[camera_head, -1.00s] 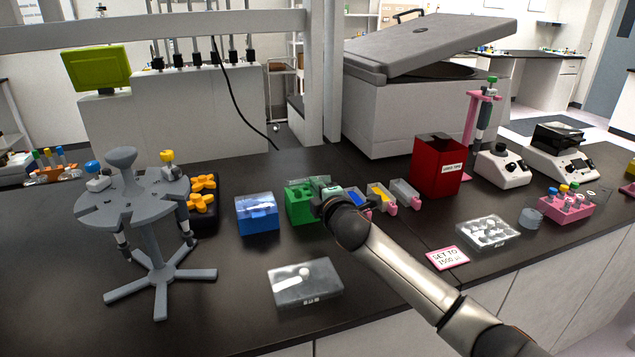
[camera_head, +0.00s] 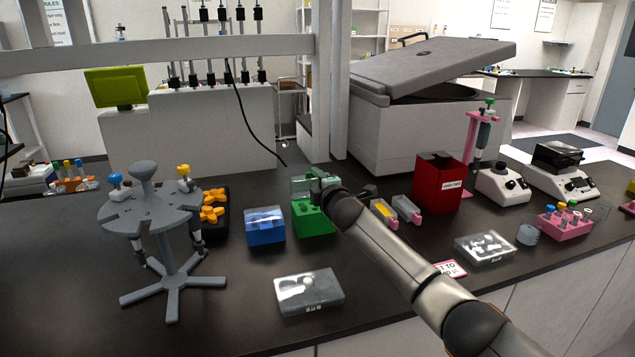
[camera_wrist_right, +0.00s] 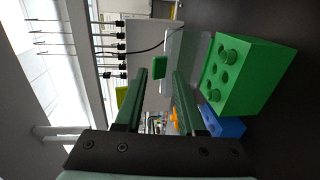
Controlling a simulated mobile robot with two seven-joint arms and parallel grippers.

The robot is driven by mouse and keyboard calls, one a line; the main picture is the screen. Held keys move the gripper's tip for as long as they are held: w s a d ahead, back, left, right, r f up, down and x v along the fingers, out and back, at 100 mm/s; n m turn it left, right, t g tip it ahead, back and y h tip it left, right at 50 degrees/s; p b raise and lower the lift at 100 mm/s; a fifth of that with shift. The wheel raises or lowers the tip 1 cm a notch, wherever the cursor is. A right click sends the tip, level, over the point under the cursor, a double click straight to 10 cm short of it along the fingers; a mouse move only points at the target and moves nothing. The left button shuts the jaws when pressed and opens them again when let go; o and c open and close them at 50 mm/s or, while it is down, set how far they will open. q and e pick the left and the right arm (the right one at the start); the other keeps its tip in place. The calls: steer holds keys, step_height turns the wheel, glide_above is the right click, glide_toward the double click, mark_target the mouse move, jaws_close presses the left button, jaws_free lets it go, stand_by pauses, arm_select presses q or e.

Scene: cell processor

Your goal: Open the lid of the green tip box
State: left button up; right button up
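The green tip box (camera_head: 314,222) stands on the dark bench in the middle of the head view. Its clear, greenish lid (camera_head: 310,186) is raised and stands up at the back of the box. The box's green top with round holes is uncovered in the right wrist view (camera_wrist_right: 240,75), where the lid (camera_wrist_right: 187,55) shows as a see-through panel beside it. My right gripper (camera_head: 326,182) is at the raised lid, partly hidden by its own wrist. In the wrist view its fingers (camera_wrist_right: 161,80) are apart, one overlapping the lid. My left gripper is not in view.
A blue box (camera_head: 265,228) stands close left of the green box. Boxes with yellow and grey parts (camera_head: 405,208) and a red bin (camera_head: 437,182) stand to the right. A clear-lidded case (camera_head: 309,291) lies in front. A grey pipette stand (camera_head: 165,235) is at the left.

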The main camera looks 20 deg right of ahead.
steer(key=shift+f, duration=0.1)
steer(key=shift+s, duration=0.65)
steer(key=s+r, duration=0.1)
steer(key=s, duration=1)
steer(key=shift+d+r, duration=0.25)
steer(key=shift+r, duration=0.15)
